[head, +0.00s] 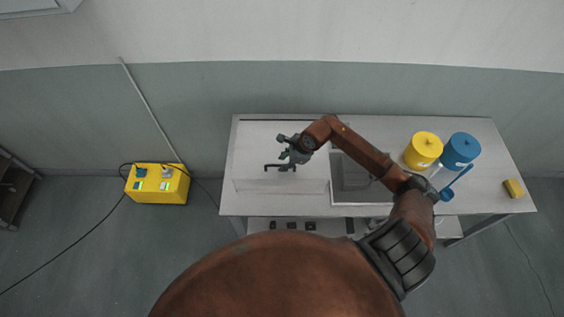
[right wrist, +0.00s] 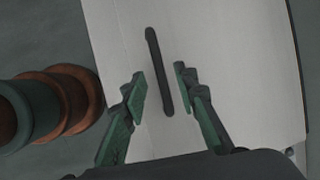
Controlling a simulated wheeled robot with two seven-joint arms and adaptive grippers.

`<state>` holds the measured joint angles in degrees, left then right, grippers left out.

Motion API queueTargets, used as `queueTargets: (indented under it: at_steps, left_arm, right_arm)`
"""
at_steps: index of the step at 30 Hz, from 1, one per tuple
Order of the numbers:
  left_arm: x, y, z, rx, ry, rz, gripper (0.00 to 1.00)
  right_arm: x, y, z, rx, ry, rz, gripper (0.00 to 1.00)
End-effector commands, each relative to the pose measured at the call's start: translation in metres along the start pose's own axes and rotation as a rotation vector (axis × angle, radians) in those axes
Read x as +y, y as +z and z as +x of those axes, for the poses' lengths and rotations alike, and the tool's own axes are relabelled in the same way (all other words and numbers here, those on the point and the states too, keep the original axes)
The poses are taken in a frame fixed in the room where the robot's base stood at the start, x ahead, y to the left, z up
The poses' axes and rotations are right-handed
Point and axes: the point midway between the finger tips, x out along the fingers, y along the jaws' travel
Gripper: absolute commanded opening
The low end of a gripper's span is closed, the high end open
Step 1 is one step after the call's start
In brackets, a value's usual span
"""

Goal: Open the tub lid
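The tub lid (head: 255,150) is a flat, light grey panel on the left part of the bench, lying shut as far as I can tell. It fills most of the right wrist view (right wrist: 220,40). Its handle (head: 275,168) is a dark bar, seen lengthwise in the right wrist view (right wrist: 154,48). My right gripper (head: 288,156) is over the lid by the handle. In the right wrist view its green fingers (right wrist: 160,76) are apart, one on each side of the handle, with gaps between. My left gripper is not in view.
A metal bench (head: 485,200) carries an open sink-like basin (head: 345,195), a yellow canister (head: 424,148), a blue canister (head: 461,150) and a yellow sponge-like block (head: 513,188). A yellow box (head: 157,190) with cables stands on the floor at left.

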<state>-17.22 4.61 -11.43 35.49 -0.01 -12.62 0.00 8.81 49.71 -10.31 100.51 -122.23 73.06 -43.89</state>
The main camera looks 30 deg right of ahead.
Motion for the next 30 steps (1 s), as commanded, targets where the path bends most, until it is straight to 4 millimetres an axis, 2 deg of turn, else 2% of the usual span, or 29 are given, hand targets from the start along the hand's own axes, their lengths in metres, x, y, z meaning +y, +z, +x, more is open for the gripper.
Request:
queueTargets:
  at_steps: [6,14,26,30]
  left_arm:
    - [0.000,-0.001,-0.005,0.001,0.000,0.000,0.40]
    - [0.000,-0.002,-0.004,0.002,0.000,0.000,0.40]
    - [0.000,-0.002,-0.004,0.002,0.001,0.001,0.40]
    - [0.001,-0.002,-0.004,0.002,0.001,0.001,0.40]
  right_arm:
    - [0.000,0.001,0.016,-0.002,-0.001,0.000,0.27]
    - [0.000,0.000,0.018,-0.001,-0.001,0.000,0.27]
    - [0.000,0.000,0.018,-0.001,0.000,0.001,0.00]
    - [0.000,0.000,0.018,-0.001,0.000,0.001,0.00]
